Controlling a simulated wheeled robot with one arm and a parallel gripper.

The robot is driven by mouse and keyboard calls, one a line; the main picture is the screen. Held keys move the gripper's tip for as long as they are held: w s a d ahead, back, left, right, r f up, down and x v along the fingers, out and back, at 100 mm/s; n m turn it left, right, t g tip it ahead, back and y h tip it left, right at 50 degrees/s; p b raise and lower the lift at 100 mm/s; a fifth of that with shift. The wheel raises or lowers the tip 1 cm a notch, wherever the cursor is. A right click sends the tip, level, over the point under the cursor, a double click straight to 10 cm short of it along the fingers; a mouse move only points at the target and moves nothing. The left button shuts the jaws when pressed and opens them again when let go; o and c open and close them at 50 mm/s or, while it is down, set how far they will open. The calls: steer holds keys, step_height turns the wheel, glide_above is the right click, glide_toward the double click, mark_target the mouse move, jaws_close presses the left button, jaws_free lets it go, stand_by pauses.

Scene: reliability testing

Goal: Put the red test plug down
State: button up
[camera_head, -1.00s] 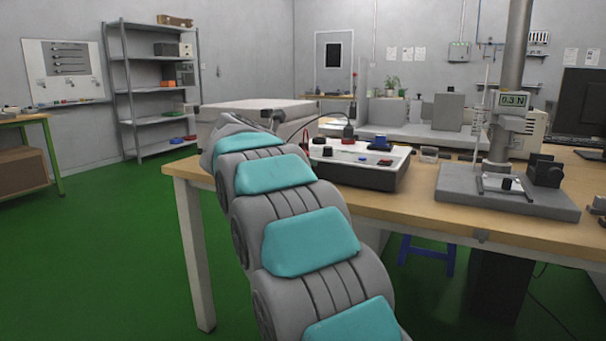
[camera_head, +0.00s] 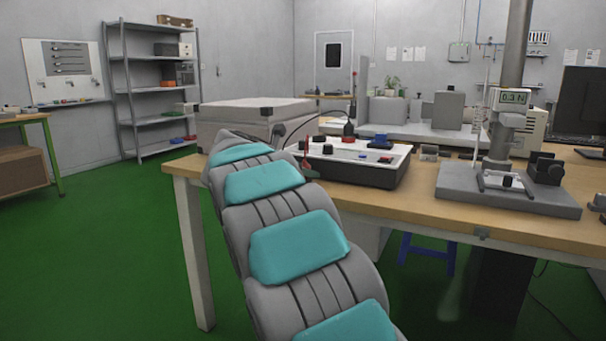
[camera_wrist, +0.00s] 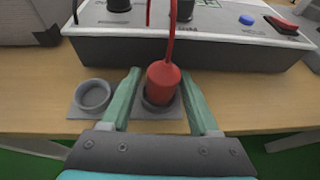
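The red test plug (camera_wrist: 163,84), with a red cable rising from its top, stands upright in the wrist view. Its lower end is in the right one of two grey cup holders (camera_wrist: 172,113) on the wooden bench. My gripper (camera_wrist: 160,74) has its green fingers spread on either side of the plug, with a visible gap at the left finger and a very narrow one at the right. The left cup holder (camera_wrist: 93,95) is empty. In the head view my arm hides most of this spot.
A black instrument box (camera_head: 355,168) with a pale top panel stands just behind the holders. A light case (camera_head: 250,120) is at the back left. A force test stand (camera_head: 508,195) is at the right. The bench (camera_wrist: 40,110) edge is close in front.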

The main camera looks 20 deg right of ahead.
steer(key=shift+o, duration=0.6)
steer(key=shift+r+p, duration=0.25)
steer(key=shift+p, duration=0.05)
steer(key=v, duration=1.2)
